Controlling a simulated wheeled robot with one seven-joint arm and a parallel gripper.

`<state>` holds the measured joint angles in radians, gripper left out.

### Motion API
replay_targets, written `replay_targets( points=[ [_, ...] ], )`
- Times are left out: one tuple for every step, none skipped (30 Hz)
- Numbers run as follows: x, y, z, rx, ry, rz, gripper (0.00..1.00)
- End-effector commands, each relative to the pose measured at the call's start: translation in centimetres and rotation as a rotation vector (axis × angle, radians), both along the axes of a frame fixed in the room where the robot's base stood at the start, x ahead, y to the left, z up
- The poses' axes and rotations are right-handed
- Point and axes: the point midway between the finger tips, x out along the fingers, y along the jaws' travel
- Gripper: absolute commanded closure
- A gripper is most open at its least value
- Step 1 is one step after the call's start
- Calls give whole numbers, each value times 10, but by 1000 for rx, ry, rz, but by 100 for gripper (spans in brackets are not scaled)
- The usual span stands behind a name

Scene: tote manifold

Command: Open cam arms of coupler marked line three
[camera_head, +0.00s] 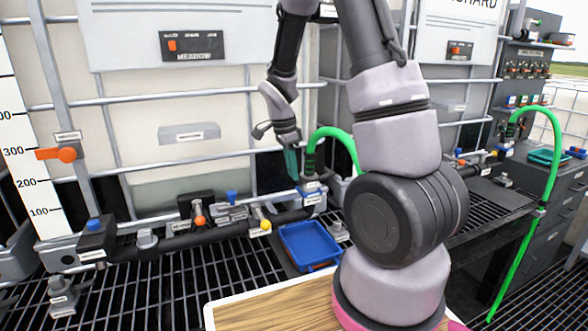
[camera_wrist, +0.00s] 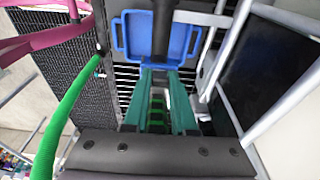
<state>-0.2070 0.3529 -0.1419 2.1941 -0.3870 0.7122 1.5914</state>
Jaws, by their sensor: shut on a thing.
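A green hose (camera_head: 338,135) comes down to a ribbed green end at a coupler (camera_head: 312,184) on the manifold, in the middle of the head view. A small white label sits beside it, too small to read, so I cannot confirm the line number. My gripper (camera_head: 292,168) points down at the left side of this coupler, its teal fingers close beside the hose end. In the wrist view my gripper (camera_wrist: 163,75) has its fingers nearly together, with green ribs showing between them. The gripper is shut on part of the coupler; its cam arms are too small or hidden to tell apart.
A blue tray (camera_head: 308,240) lies on the black grating just right of the manifold pipe (camera_head: 190,240). Valves with orange, yellow and blue handles line the pipe. A caged tank (camera_head: 190,90) stands behind. A second green hose (camera_head: 550,150) hangs at the right.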

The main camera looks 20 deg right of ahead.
Motion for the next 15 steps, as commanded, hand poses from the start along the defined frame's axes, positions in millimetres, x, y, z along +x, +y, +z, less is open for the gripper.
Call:
replay_targets(
  points=[
    [0, 5, -1, -32, -1, 12, 100],
    [0, 6, -1, -54, -2, 11, 100],
    [0, 8, -2, -83, -2, 12, 100],
    [0, 9, -3, -105, -3, 11, 100],
    [0, 10, -4, -128, -4, 11, 100],
    [0, 11, -5, -158, -6, 11, 100],
    [0, 12, -5, -181, -7, 12, 100],
    [0, 13, -6, -205, -7, 11, 100],
    [0, 15, -7, -236, -8, 10, 100],
    [0, 16, -8, -260, -10, 10, 100],
    [0, 17, -9, -284, -10, 11, 100],
    [0, 18, -10, -318, -12, 10, 100],
    [0, 19, -11, -343, -13, 10, 100],
    [0, 20, -12, -370, -14, 10, 100],
    [0, 21, -13, -405, -16, 9, 100]
  ],
)
